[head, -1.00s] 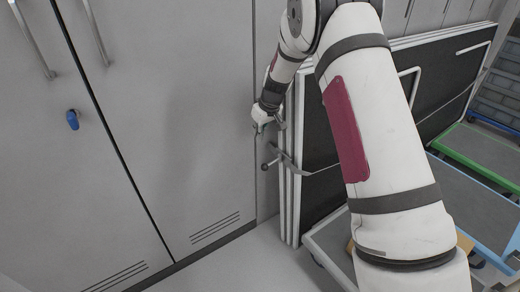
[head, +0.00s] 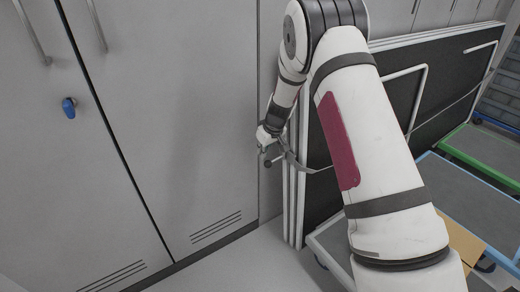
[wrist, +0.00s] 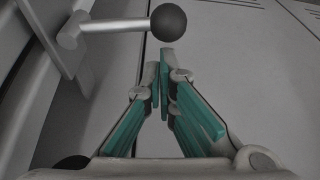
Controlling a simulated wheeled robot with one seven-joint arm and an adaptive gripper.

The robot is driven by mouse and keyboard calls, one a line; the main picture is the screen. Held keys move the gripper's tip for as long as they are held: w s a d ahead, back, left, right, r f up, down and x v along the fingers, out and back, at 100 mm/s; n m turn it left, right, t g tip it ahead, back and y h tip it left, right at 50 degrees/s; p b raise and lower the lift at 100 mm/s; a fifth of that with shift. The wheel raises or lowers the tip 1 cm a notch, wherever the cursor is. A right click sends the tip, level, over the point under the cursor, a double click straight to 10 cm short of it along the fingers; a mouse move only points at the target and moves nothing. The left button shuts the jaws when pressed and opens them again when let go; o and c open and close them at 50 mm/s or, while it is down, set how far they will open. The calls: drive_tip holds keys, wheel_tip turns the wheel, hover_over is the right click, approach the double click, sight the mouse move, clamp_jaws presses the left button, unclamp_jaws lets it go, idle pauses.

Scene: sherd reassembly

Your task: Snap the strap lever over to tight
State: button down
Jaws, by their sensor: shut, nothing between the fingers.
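The strap lever (wrist: 115,27) is a pale metal rod with a black ball knob (wrist: 168,22). It crosses the top of the wrist view, from a pivot at the left to the knob. In the head view the lever sits low at the near edge of the upright panels, and the strap (head: 318,171) runs from it across them. My gripper (wrist: 163,62) has teal-lined fingers that are shut and empty. Its tips are just below the knob in the wrist view; I cannot tell whether they touch it. In the head view my gripper (head: 265,148) is close to the lever.
A grey cabinet (head: 180,120) with a blue lock knob (head: 69,107) stands left of the gripper. Dark, pale-edged panels (head: 440,100) stand at the right. Green-edged (head: 480,150) and blue-edged carts are at far right. Floor (head: 250,265) is open in front.

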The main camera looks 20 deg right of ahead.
drive_tip(key=shift+s, duration=0.1)
idle(0.4)
drive_tip(key=shift+s+n+y+b, duration=0.3)
drive_tip(key=shift+n+b, duration=0.1)
drive_tip(key=shift+n, duration=0.3)
